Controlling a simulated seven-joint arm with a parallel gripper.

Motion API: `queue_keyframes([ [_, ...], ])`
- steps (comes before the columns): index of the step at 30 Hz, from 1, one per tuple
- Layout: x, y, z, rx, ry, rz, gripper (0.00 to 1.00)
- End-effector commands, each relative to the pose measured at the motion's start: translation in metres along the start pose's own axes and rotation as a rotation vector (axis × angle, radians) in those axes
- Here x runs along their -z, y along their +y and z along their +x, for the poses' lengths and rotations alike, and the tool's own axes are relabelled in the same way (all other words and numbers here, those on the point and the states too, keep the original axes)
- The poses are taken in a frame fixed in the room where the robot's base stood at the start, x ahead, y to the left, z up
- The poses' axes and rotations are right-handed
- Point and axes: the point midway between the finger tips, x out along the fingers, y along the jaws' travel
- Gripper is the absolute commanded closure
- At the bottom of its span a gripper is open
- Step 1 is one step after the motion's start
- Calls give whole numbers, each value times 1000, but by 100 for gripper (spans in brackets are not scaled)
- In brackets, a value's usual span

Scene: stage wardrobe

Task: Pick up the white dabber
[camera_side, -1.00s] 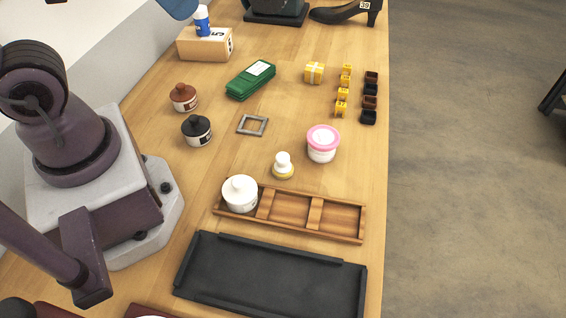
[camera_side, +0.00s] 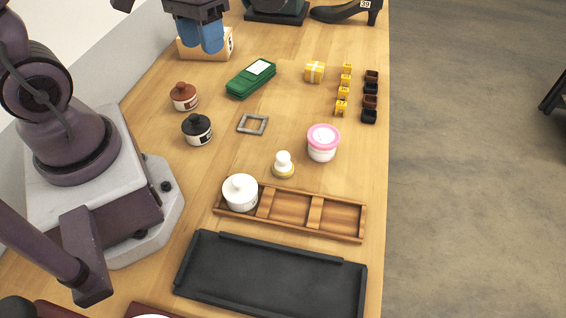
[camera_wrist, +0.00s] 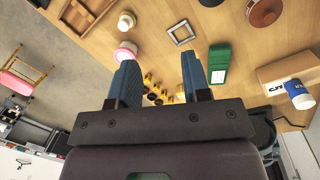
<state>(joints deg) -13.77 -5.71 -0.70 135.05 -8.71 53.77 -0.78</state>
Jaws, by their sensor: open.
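The white dabber (camera_side: 240,192), a squat round white pot with a knobbed lid, stands upright in the left compartment of a wooden tray (camera_side: 338,236). In the wrist view only part of the tray (camera_wrist: 85,14) shows at the top left, and the white dabber is out of frame. My gripper (camera_side: 205,44) is high at the top left of the side view, in front of the cardboard box and far from the white dabber. In the wrist view my gripper (camera_wrist: 158,60) is open, its blue fingers apart with nothing held between them.
A small white-knobbed item (camera_side: 283,166) and a pink-lidded tub (camera_side: 323,143) stand near the tray. Black (camera_side: 197,130) and brown (camera_side: 183,97) pots, a grey frame (camera_side: 252,124) and a green case (camera_side: 250,80) lie farther back. A dark tray (camera_side: 270,278) is in front.

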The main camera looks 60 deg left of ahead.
Motion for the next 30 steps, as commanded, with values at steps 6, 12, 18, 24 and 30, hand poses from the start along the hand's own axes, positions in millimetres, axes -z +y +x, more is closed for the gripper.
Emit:
queue_keyframes([
  [6,21,-8,62,-125,-293,-275,56],
  [12,35,-10,121,-271,-539,-553,56],
  [18,47,-7,178,-439,-759,-840,56],
  [24,72,7,206,-601,-879,-1050,56],
  [30,84,24,200,-663,-901,-1105,56],
])
